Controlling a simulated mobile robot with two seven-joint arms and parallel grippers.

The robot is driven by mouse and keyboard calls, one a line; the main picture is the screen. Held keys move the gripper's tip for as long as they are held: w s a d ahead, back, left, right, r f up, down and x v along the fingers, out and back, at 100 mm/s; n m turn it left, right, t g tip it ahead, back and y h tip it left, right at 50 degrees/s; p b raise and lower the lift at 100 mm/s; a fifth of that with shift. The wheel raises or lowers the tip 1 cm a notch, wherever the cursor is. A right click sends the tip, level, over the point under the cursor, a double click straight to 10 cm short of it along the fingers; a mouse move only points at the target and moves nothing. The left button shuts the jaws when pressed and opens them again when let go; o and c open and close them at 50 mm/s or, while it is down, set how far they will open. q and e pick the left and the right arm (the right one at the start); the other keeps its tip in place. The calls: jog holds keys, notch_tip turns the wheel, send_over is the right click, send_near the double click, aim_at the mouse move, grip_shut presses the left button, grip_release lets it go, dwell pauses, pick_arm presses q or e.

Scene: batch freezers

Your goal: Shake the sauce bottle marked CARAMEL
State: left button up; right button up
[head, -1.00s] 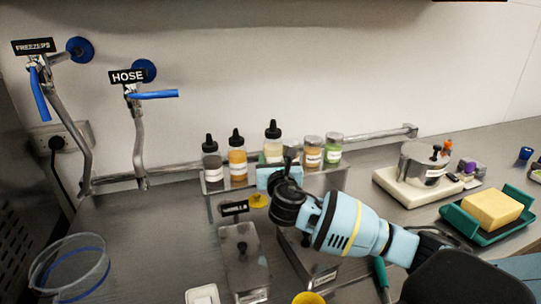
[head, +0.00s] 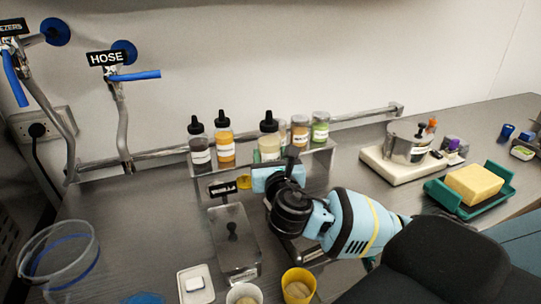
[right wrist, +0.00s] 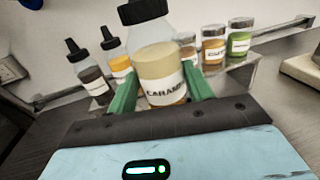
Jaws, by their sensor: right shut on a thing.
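The CARAMEL sauce bottle (right wrist: 160,75) has a black cap, a clear body and pale tan sauce, with its label facing the right wrist camera. My right gripper (right wrist: 163,98) is shut on it, with a green finger on each side of its lower body. In the head view the bottle (head: 269,136) is near the shelf, its lower part hidden behind my right gripper (head: 270,168). I cannot tell whether it is clear of the shelf. My left gripper is not in view.
A dark bottle (head: 199,148) and an orange bottle (head: 224,142) stand on the shelf to the left. Jars (head: 320,129) stand to the right. A lidded steel container (head: 233,240) and a yellow cup (head: 298,287) are in front. A sponge tray (head: 470,190) is at right.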

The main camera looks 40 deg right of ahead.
aim_at(269, 123)
jog(key=c, duration=0.4)
jog(key=shift+r, duration=4.1)
jog(key=shift+f, duration=0.1)
